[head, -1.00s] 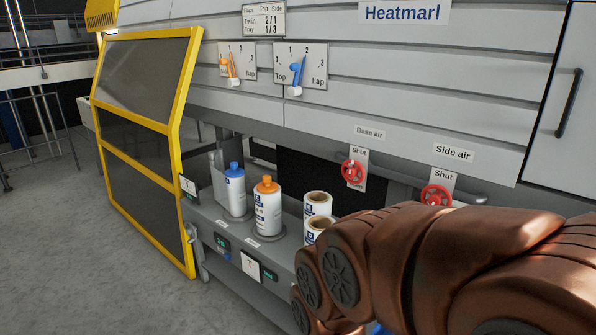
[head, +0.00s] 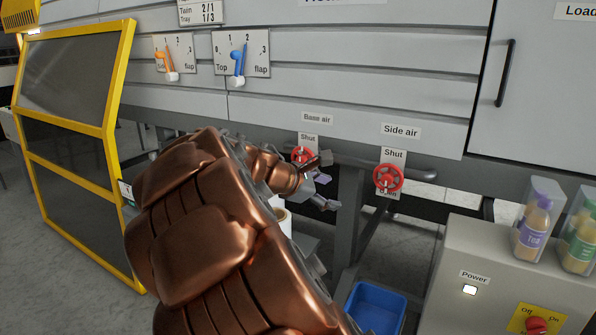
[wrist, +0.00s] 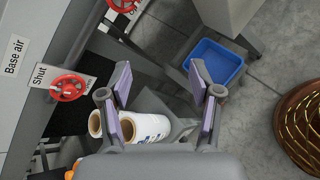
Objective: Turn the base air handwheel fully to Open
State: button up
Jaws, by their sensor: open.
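The base air handwheel (head: 302,155) is a small red wheel on a plate marked "Shut", under the "Base air" label (head: 317,118). In the head view my gripper (head: 326,190) is just in front of and below it, partly covering it. In the wrist view the base air handwheel (wrist: 69,88) is at the left, clear of the fingers. My gripper (wrist: 160,95) is open there, its two fingers apart with nothing between them. The lower word on the wheel's plate is not readable.
The side air handwheel (head: 388,179) is to the right on its own plate. White rolls (wrist: 145,127) lie below the fingers in the wrist view. A blue bin (head: 376,308) stands low down. A power box (head: 470,262) with bottles stands at the right.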

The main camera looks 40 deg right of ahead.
jog(key=w+d+n+h+b, duration=0.1)
jog(key=w+d+n+h, duration=0.1)
jog(key=w+d+n, duration=0.3)
jog(key=n+t+h+b, duration=0.35)
jog(key=n+t, duration=0.35)
jog(key=n, duration=0.8)
send_near(304, 159)
jog(key=w+f, duration=0.1)
jog(key=w, duration=0.1)
jog(key=x, duration=0.8)
jog(key=shift+s, duration=0.25)
jog(key=shift+d+f, duration=0.1)
jog(key=c, duration=1.1)
jog(key=shift+c, duration=0.2)
